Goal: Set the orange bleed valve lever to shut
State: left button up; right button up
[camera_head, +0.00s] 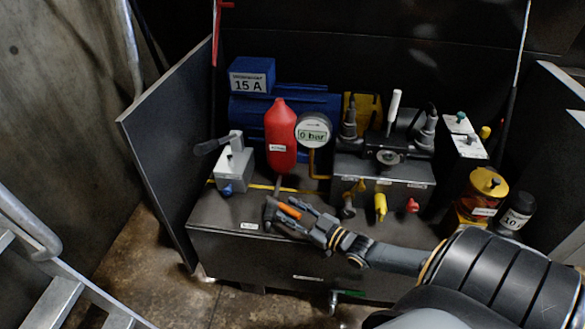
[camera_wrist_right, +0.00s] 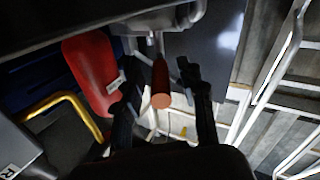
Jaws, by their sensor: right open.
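The orange bleed valve lever (camera_head: 290,211) sits low at the front of the unit, below the red cylinder, and is partly hidden by my right gripper (camera_head: 279,212). The right gripper is open, with its fingers on either side of the lever. In the right wrist view, the lever (camera_wrist_right: 161,90) shows end-on as a dull orange rod between the two dark fingertips. Gaps show on both sides there, so the fingers are not closed on it. The valve body is mostly hidden. My left gripper is not in view.
The red cylinder (camera_head: 281,138) stands just behind the lever, and a gauge reading 0 bar (camera_head: 314,131) is beside it. A grey box with a black handle (camera_head: 234,164) is to the left. Yellow (camera_head: 380,206) and red (camera_head: 412,205) valve handles are to the right.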

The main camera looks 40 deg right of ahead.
jog(key=v, duration=1.2)
